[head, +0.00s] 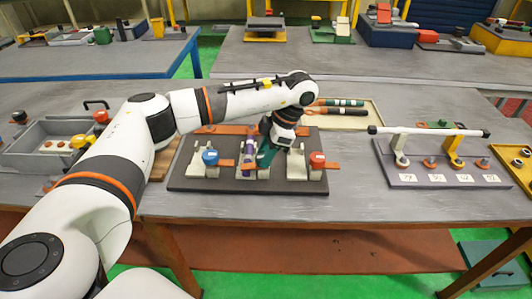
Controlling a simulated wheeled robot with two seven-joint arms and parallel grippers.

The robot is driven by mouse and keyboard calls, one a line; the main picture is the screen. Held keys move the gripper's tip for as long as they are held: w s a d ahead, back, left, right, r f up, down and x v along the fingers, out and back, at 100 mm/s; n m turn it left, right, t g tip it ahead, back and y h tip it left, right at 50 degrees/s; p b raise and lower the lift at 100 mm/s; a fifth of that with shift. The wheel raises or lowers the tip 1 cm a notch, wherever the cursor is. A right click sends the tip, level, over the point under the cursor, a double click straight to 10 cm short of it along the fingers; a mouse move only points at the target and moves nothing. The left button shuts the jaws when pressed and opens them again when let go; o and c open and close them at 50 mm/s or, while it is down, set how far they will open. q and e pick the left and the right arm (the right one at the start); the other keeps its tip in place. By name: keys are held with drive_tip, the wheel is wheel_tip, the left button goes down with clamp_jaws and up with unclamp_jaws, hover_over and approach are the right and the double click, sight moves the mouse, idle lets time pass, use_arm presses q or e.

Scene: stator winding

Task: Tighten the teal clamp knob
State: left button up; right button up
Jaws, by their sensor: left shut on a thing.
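A dark fixture board (180,184) lies on the grey table with three pale clamps in a row. The left clamp has a blue knob (210,157) and the right clamp a red knob (317,158). My left gripper (265,152) points down at the middle clamp and is shut on the teal clamp knob (265,158), which it partly covers. A small purple piece (248,148) stands just left of the gripper. The fingertips are too small to see in detail. My right gripper is not in view.
A tray with dark and orange-handled tools (338,108) lies behind the board. A rack with a white bar (428,131) stands to the right. A grey bin (30,150) is at the left, partly behind my arm. Bare table lies in front of the board.

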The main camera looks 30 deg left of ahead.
use_arm(q)
drive_tip(key=shift+w+a+r+m, duration=0.1)
drive_tip(key=shift+w+r+m, duration=0.05)
drive_tip(key=shift+r+m, duration=0.25)
drive_tip(key=o, duration=0.9)
drive_tip(key=shift+f, duration=0.1)
drive_tip(key=shift+o, duration=0.4)
drive_tip(key=shift+f, duration=0.1)
drive_tip(key=shift+d+r, duration=0.2)
drive_tip(key=shift+r, duration=0.1)
drive_tip(key=v, duration=1.1)
drive_tip(key=shift+r, duration=0.15)
drive_tip(key=shift+s, duration=0.2)
